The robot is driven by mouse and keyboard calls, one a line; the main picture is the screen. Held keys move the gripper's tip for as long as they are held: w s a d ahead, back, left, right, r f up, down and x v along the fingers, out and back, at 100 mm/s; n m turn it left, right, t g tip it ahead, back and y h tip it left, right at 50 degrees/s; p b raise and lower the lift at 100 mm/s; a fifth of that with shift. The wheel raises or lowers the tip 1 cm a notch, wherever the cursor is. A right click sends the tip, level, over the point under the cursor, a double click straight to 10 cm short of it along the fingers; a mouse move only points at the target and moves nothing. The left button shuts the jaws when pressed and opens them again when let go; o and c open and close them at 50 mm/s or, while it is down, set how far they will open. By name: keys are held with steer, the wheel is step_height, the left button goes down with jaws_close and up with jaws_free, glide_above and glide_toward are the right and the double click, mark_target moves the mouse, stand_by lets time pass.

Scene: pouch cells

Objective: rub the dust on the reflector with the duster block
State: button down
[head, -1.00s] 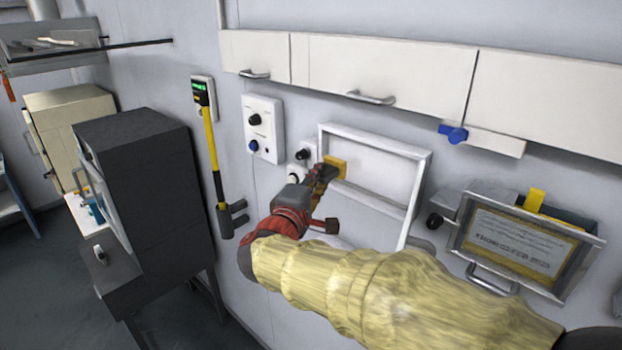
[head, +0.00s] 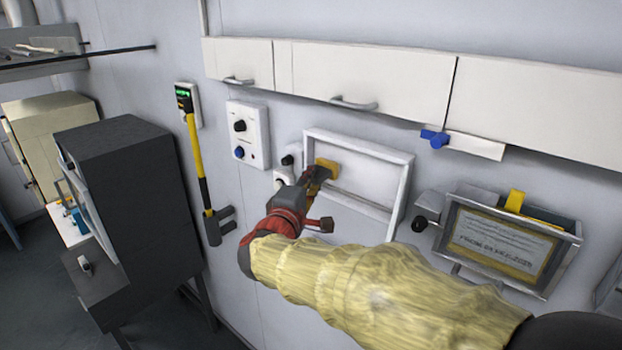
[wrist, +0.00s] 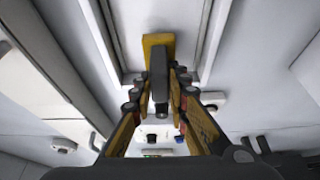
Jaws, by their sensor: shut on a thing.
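The reflector (head: 372,168) appears to be the pale panel in a white raised frame on the wall. The duster block (head: 327,166) is yellow with a dark handle. It is at the left part of the panel, inside the frame; whether it touches the surface I cannot tell. My gripper (head: 317,176) is shut on the duster block's handle. In the wrist view the yellow block (wrist: 157,43) lies beyond the fingers (wrist: 160,90), over the frame's near edge in the picture. I cannot make out dust clearly.
Wall cabinets (head: 370,80) run above the panel. A control box with knobs (head: 247,135) and a yellow-handled hammer (head: 198,160) hang to the left. A framed sign (head: 505,245) juts out at the right. A dark cabinet (head: 135,215) stands at the left.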

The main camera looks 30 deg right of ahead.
mark_target(333, 173)
steer(key=shift+w+d+b, duration=0.35)
steer(key=shift+d+b, duration=0.45)
steer(key=shift+d, duration=0.1)
steer(key=shift+s+d+b, duration=0.3)
steer(key=shift+s+b, duration=0.45)
steer(key=shift+s, duration=0.25)
steer(key=shift+s+d+b, duration=0.3)
steer(key=shift+s+b, duration=0.45)
steer(key=shift+s, duration=0.2)
steer(key=shift+d+b, duration=0.1)
steer(key=shift+b, duration=0.55)
steer(key=shift+w, duration=0.1)
steer(key=shift+w+a+b, duration=0.25)
steer(key=shift+w+b, duration=0.1)
steer(key=shift+w, duration=0.25)
steer(key=shift+w+a+b, duration=0.2)
steer(key=shift+w+b, duration=0.1)
steer(key=shift+w, duration=0.35)
steer(key=shift+w+a+b, duration=0.25)
steer(key=shift+w+b, duration=0.1)
steer(key=shift+w, duration=0.25)
